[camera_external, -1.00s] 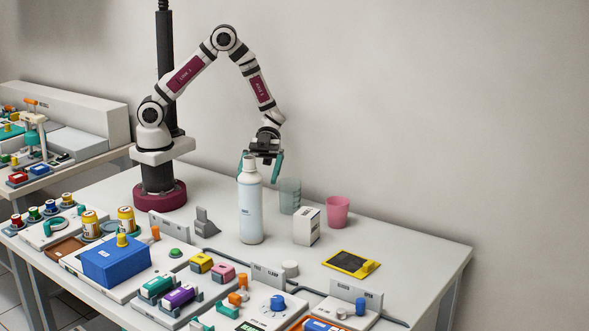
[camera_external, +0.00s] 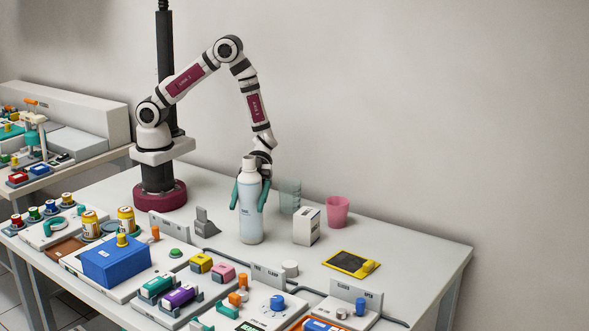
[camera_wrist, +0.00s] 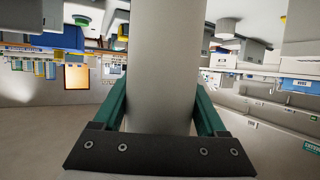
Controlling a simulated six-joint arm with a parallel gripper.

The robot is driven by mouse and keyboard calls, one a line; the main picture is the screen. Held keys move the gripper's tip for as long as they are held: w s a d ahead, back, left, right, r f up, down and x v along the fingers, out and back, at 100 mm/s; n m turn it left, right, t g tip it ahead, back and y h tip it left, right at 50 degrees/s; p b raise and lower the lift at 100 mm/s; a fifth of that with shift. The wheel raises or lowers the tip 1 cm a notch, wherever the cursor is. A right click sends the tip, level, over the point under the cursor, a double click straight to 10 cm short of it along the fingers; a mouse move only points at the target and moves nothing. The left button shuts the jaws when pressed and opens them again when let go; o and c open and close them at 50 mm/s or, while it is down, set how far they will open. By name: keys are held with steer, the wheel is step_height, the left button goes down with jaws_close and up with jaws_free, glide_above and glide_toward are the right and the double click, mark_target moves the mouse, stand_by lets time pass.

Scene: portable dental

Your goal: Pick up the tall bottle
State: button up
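The tall bottle (camera_external: 250,215) stands upright on the table, pale blue-white with a white cap. My gripper (camera_external: 248,208) points down at it, with one green finger on either side of its body. In the wrist view the bottle (camera_wrist: 167,60) fills the middle as a grey column. My gripper (camera_wrist: 161,105) shows there with its fingers spread along both sides of it. The fingers look open around the bottle. Whether either one touches it is hard to tell. In the external view, the bottle hides part of the gripper.
A translucent green cup (camera_external: 290,197), a white box (camera_external: 306,227) and a pink cup (camera_external: 338,211) stand to the right. A yellow-framed pad (camera_external: 351,263) lies farther right. Trays, blocks and knobs crowd the front. The right end of the table is clear.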

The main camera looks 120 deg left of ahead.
mark_target(247, 187)
steer(key=c, duration=0.8)
steer(key=shift+r, duration=0.1)
steer(key=shift+r, duration=0.9)
step_height(247, 187, up, 2)
steer(key=s+d+r, duration=0.2)
steer(key=d, duration=0.1)
steer(key=s+d+r, duration=0.2)
steer(key=d, duration=0.1)
steer(key=s+d+r, duration=0.3)
steer(key=shift+d, duration=0.15)
stand_by(0.7)
